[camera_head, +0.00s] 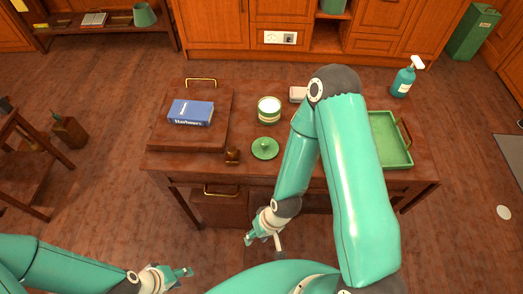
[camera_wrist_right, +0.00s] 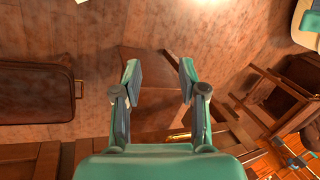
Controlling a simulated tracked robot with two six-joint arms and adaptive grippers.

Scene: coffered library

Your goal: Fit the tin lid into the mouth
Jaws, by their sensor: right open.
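The tin (camera_head: 269,117), green and cream with a pale round top, stands upright on the table. The green tin lid (camera_head: 265,148), with a small knob on top, lies flat on the table just in front of the tin, apart from it. My right gripper (camera_head: 264,246) is open and empty, in front of the table's near edge and away from the lid. Its spread fingers show in the right wrist view (camera_wrist_right: 160,76) with nothing between them. My left gripper (camera_head: 186,272) is at the bottom left, away from the table; its finger gap is too small to judge.
A small dark brown object (camera_head: 232,156) sits left of the lid. A green tray (camera_head: 395,157) is at the right, partly behind my right arm. A spray bottle (camera_head: 403,80) stands at the back right.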

